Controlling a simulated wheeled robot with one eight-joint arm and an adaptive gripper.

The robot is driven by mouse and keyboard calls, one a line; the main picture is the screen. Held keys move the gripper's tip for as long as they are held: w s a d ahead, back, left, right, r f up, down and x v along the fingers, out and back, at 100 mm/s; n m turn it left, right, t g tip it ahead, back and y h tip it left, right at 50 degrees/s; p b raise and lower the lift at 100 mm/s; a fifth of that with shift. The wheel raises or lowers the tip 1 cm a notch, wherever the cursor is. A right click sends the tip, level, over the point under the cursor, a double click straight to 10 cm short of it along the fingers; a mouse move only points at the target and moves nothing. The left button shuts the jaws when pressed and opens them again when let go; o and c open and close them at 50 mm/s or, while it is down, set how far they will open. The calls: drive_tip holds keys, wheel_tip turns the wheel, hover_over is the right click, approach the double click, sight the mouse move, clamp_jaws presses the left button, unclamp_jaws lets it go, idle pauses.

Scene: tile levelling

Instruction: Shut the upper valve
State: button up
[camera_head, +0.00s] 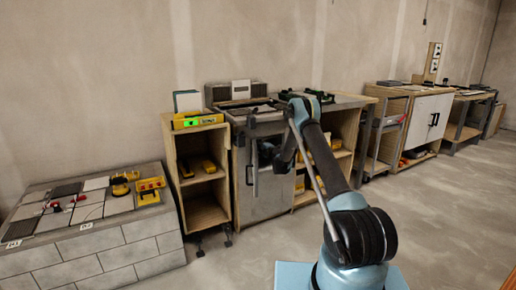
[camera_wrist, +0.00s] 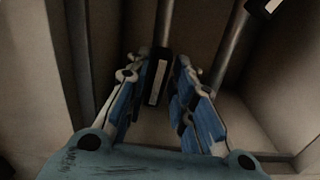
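In the wrist view, a black block with a white label (camera_wrist: 158,78), which looks like a valve handle, sits on a grey pipe. A second black piece with a white label (camera_wrist: 262,6) is at the top right edge, by another slanted pipe (camera_wrist: 231,42). I cannot tell which belongs to the upper valve. My gripper (camera_wrist: 171,65) is open, its two blue-padded fingers on either side of the first block, with a gap showing at the right finger. Contact at the left finger is unclear. In the head view my gripper is at the cabinet front and the valves are not distinguishable.
A grey-doored cabinet (camera_head: 264,198) stands behind my arm, with open shelves (camera_head: 346,130) to its right. A small wooden shelf unit (camera_head: 206,212) and a tiled block (camera_head: 105,252) are at the left. The floor (camera_head: 440,215) at the right is clear.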

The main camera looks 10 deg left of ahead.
clamp_jaws()
drive_tip(key=shift+s, duration=0.1)
drive_tip(key=shift+m, duration=0.3)
drive_tip(key=shift+s+a+f+m, duration=0.1)
drive_tip(key=shift+m, duration=2.55)
drive_tip(key=shift+a+f+m, duration=0.1)
drive_tip(key=shift+m, duration=2.6)
drive_tip(key=shift+s+a+f+m, duration=0.1)
drive_tip(key=shift+m, duration=2.55)
